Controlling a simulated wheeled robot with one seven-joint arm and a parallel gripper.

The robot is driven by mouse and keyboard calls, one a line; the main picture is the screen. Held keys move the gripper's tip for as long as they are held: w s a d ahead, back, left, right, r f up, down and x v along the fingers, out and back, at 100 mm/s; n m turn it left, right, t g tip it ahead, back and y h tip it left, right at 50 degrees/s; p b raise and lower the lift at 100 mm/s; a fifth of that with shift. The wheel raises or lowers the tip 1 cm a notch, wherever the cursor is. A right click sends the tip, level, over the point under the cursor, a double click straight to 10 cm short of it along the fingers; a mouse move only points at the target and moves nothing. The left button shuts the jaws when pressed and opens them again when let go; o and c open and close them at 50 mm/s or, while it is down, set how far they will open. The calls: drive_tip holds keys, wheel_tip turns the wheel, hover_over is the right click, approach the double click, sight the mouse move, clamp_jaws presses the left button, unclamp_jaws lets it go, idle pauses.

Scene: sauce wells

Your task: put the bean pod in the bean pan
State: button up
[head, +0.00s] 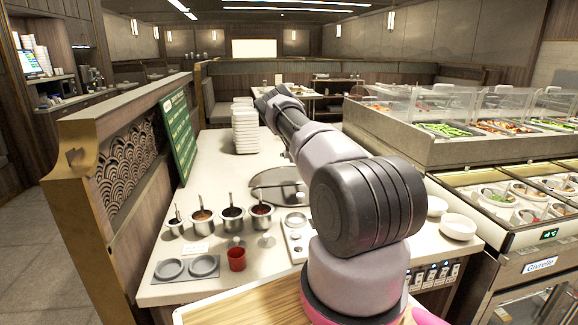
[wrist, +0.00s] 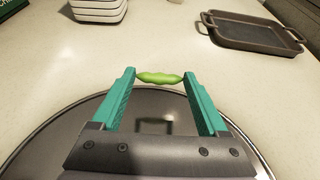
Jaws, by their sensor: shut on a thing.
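A green bean pod (wrist: 160,78) is held crosswise between the two teal fingers of my gripper (wrist: 160,80) in the wrist view. The gripper is shut on the pod's two ends. The pod is above a dark round lid or tray (wrist: 62,130) with a shiny rim. A dark rectangular pan with two handles (wrist: 257,34) stands on the counter at the upper right of the wrist view, apart from the gripper, and looks empty. In the head view my arm hides the gripper, the pod and the pan.
A white stack of dishes (wrist: 98,10) stands at the upper left of the wrist view; stacked dishes also show in the head view (head: 245,130). Several sauce pots (head: 202,220), a red cup (head: 236,259) and a green board (head: 179,135) line the counter's left. Glass-covered food bays (head: 445,130) are at right.

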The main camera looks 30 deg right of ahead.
drive_tip(key=s+a+r+n+y, duration=0.15)
drive_tip(key=s+a, duration=0.25)
drive_tip(key=a, duration=0.4)
drive_tip(key=s+a+r, duration=0.3)
drive_tip(key=s+a, duration=0.2)
drive_tip(key=a, duration=0.2)
drive_tip(key=s+a+r+y, duration=0.15)
drive_tip(key=s+a, duration=0.25)
drive_tip(key=a, duration=0.4)
drive_tip(key=s+a+r+n, duration=0.1)
drive_tip(key=s+a+r, duration=0.2)
drive_tip(key=s, duration=0.6)
drive_tip(key=s+a+r, duration=0.3)
drive_tip(key=s+a, duration=0.3)
drive_tip(key=s, duration=0.4)
drive_tip(key=shift+n+t+y, duration=0.3)
drive_tip(key=shift+n+y, duration=0.05)
drive_tip(key=shift+y, duration=0.05)
drive_tip(key=shift+r, duration=0.1)
